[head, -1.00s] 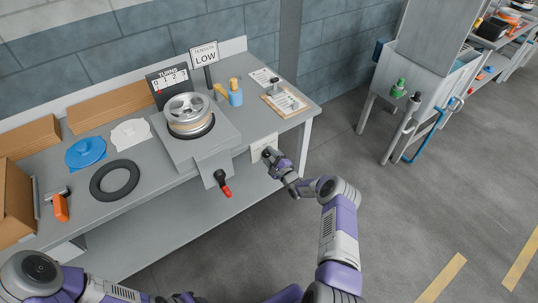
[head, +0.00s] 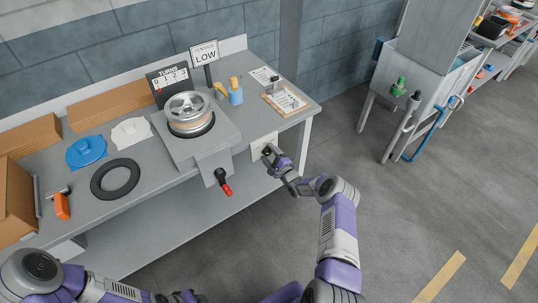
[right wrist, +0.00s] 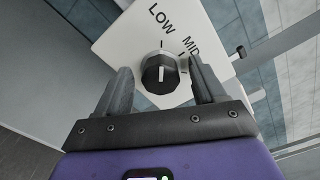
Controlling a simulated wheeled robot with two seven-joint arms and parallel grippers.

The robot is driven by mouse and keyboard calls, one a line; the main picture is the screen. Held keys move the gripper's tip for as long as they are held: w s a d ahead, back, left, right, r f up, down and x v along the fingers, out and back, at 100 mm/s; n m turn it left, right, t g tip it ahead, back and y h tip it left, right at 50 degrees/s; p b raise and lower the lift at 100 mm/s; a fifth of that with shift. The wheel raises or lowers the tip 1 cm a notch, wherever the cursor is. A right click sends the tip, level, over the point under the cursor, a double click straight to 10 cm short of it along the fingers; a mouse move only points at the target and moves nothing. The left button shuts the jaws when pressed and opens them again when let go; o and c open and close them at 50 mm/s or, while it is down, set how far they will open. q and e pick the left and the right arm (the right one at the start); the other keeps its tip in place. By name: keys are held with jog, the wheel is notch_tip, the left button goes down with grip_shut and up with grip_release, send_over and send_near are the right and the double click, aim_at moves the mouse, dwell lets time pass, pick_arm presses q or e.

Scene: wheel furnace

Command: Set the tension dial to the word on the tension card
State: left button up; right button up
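The tension card (head: 205,57) stands on a post at the back of the bench and reads LOW. The tension dial is a black knob (right wrist: 160,72) with a white pointer line, on a white plate (right wrist: 125,38) marked LOW and MID. In the right wrist view the pointer lines up with the tick below LOW. The plate (head: 258,146) is on the bench front, partly hidden by my right gripper (head: 267,152). My right gripper is open, its fingers (right wrist: 160,75) on either side of the knob with gaps. My left gripper (head: 183,298) is at the bottom edge, barely visible.
A wheel machine (head: 190,115) with a red-tipped handle (head: 226,188) stands left of the dial.

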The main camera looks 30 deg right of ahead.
jog(key=s+p, duration=0.2)
jog(key=s, duration=0.5)
jog(key=shift+s+d, duration=0.3)
dwell(0.4)
